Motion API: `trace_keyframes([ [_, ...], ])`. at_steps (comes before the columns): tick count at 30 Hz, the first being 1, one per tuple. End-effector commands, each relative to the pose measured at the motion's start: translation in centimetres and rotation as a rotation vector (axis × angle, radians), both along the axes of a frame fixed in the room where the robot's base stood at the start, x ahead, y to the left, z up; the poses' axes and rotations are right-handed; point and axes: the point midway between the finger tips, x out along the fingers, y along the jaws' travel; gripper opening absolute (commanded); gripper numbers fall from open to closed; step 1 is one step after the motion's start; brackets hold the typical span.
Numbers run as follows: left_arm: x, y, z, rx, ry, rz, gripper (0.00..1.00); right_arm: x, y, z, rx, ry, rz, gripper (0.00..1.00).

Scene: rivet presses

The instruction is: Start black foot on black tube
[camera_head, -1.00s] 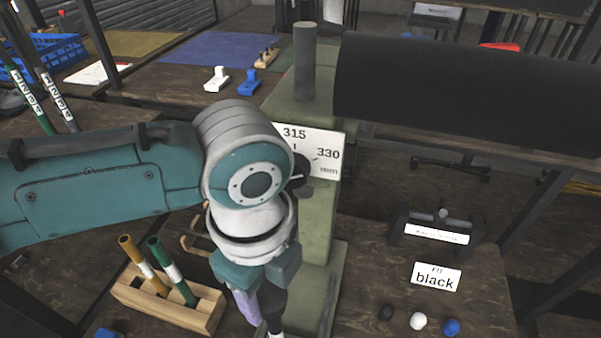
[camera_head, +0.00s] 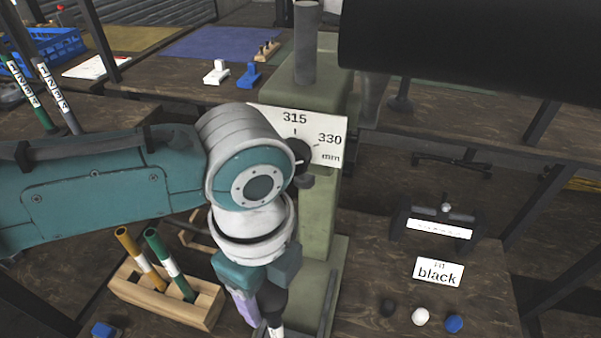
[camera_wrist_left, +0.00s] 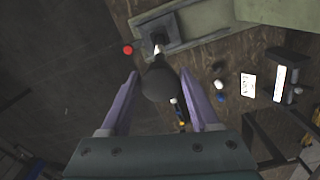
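My left gripper (camera_head: 262,292) is low in front of the green press (camera_head: 322,215). Its purple fingers stand on both sides of a black tube (camera_head: 273,298) and appear closed on it. In the left wrist view the tube (camera_wrist_left: 158,82) sits between the fingers (camera_wrist_left: 160,90), its white part (camera_wrist_left: 157,49) pointing at the press base. Whether it touches the press cannot be told. A small black foot (camera_head: 388,307) lies on the table, left of a white one (camera_head: 420,316) and a blue one (camera_head: 454,323), by a card (camera_head: 438,272) reading "black". My right gripper is not in view.
A wooden rack (camera_head: 165,298) holds a gold and a green tube left of my gripper. A dial plate (camera_head: 330,125) marked 315 and 330 mm is on the press. A large black cylinder (camera_head: 470,45) fills the upper right. A black stand (camera_head: 440,228) is behind the card.

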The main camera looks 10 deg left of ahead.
Motion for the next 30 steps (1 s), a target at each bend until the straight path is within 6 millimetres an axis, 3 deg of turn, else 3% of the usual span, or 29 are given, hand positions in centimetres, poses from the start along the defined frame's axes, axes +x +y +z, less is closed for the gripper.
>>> trace_keyframes([
  [1, 0.0, 0.0, 0.0, 0.000, 0.000, 0.000, 0.69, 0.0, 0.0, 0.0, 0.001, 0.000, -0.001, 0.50],
  [6, 0.0, 0.0, 0.0, 0.000, 0.000, 0.000, 0.88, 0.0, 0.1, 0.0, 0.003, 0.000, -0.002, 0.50],
  [16, 0.0, 0.0, 0.7, -0.002, -0.002, -0.001, 0.88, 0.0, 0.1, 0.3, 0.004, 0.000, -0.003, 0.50],
  [30, 0.1, 0.0, 9.0, -0.002, -0.003, 0.000, 0.88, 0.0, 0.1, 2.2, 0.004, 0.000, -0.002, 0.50],
])
